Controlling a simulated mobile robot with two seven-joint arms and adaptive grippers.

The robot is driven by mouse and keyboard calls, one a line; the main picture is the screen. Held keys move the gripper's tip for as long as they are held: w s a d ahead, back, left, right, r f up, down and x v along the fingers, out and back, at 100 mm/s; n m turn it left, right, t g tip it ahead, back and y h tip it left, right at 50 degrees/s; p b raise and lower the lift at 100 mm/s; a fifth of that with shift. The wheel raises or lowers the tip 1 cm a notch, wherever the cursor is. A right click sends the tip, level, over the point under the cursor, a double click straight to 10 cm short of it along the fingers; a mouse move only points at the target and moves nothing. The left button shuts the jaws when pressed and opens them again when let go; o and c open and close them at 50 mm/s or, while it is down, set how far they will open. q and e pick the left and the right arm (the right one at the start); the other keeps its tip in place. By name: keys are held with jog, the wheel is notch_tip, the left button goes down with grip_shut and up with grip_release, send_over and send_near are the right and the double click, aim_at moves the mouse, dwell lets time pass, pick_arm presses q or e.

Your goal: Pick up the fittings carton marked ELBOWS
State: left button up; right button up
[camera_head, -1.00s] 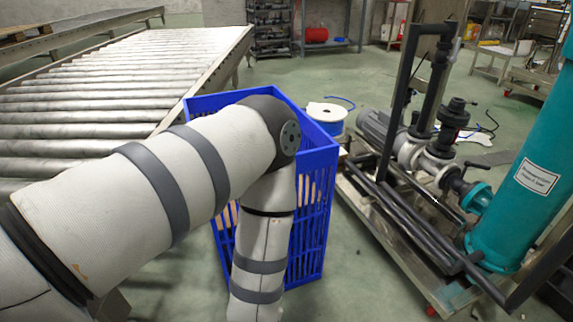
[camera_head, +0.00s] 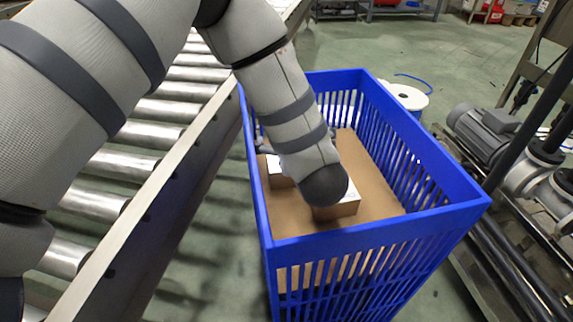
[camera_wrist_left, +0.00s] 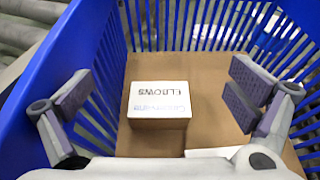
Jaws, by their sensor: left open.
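The ELBOWS carton (camera_wrist_left: 158,108) is a small brown box with a white top label, its lettering upside down in the left wrist view. It sits on the brown floor of the blue crate (camera_head: 463,203). In the head view my left arm reaches into the crate and hides most of the gripper. Two cartons show there, one left (camera_head: 277,174) and one right (camera_head: 343,207) of the forearm; their labels are unreadable.
Another white-topped carton (camera_wrist_left: 212,152) is partly hidden at the bottom of the left wrist view. The slatted crate walls stand around the gripper. A roller conveyor (camera_head: 150,135) runs along the left; a pump skid (camera_head: 500,140) and cable spool (camera_head: 407,97) stand right.

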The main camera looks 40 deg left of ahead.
pick_arm(q)
notch_tip(320, 180, down, 9)
jog(key=b, duration=0.3)
jog(key=shift+f, duration=0.1)
jog(key=b+x, duration=0.2)
jog(key=x, duration=0.4)
jog(key=shift+w+a+f, duration=0.2)
jog(key=shift+f, duration=0.05)
jog(key=shift+w+a+b, duration=0.3)
jog(key=shift+a, duration=0.05)
jog(key=c, duration=1.2)
pick_arm(e)
jog(key=shift+g, duration=0.5)
jog(key=f, duration=0.1)
jog(key=s+f, duration=0.1)
jog(key=f, duration=0.1)
jog(key=s+f, duration=0.1)
jog(key=f, duration=0.1)
jog(key=shift+a, duration=0.2)
